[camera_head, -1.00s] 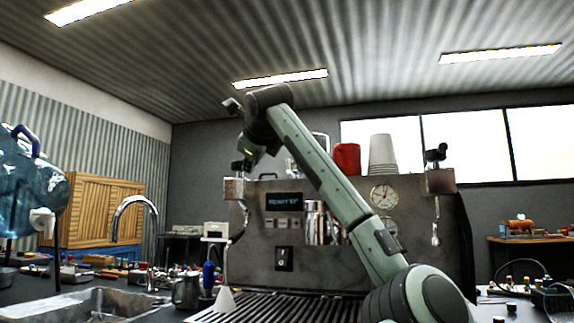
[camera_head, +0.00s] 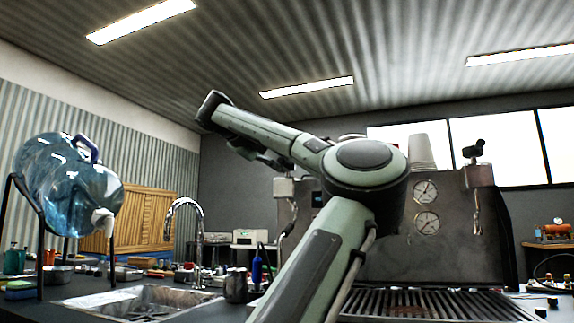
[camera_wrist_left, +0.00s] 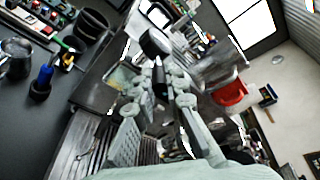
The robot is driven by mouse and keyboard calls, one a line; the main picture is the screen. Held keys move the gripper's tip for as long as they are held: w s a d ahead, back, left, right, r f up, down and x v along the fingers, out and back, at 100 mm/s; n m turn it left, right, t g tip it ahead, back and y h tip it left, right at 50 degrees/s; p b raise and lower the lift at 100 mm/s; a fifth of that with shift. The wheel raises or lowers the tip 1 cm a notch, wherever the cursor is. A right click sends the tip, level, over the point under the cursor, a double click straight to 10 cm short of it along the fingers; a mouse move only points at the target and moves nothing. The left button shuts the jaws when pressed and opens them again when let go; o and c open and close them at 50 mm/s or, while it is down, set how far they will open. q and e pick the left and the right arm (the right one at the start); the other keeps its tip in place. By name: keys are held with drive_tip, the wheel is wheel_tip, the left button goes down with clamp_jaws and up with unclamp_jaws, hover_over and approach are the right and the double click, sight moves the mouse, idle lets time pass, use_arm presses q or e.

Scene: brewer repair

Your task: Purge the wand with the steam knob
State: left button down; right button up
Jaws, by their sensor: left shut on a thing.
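My left gripper (camera_head: 278,163) is at the upper left of the espresso machine (camera_head: 385,245), partly hidden behind my forearm. In the left wrist view my left gripper (camera_wrist_left: 158,68) is closed, with a black knob (camera_wrist_left: 155,42) at its fingertips. I take this for the left steam knob; its grip is partly hidden by the fingers. Below it in the head view is a metal valve block (camera_head: 284,188), with a thin steam wand (camera_head: 287,225) hanging from it. A matching black knob (camera_head: 473,150) and wand (camera_head: 477,215) are at the right, untouched. My right gripper is not in view.
My arm covers the machine's middle and most of its display. A slatted drip tray (camera_head: 430,303) lies in front. To the left are a sink (camera_head: 135,300), a tap (camera_head: 183,205) and a water bottle (camera_head: 65,185). A red cup (camera_wrist_left: 230,93) shows in the wrist view.

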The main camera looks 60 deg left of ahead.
use_arm(q)
drive_tip(key=shift+s+a+m+t+h, duration=0.2)
drive_tip(key=shift+a+m+t+h, duration=0.1)
drive_tip(key=shift+m+h, duration=0.25)
drive_tip(key=shift+s+m+h, duration=0.1)
drive_tip(key=shift+m+h, duration=0.15)
drive_tip(key=shift+h, duration=0.2)
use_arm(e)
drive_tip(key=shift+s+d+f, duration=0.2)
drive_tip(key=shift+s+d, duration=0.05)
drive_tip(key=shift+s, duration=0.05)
use_arm(q)
drive_tip(key=c, duration=1.6)
unclamp_jaws()
drive_tip(key=shift+o, duration=0.2)
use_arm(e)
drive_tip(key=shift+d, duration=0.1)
use_arm(q)
drive_tip(key=v, duration=1.2)
drive_tip(key=shift+s+a+f, duration=0.1)
drive_tip(key=shift+a, duration=0.05)
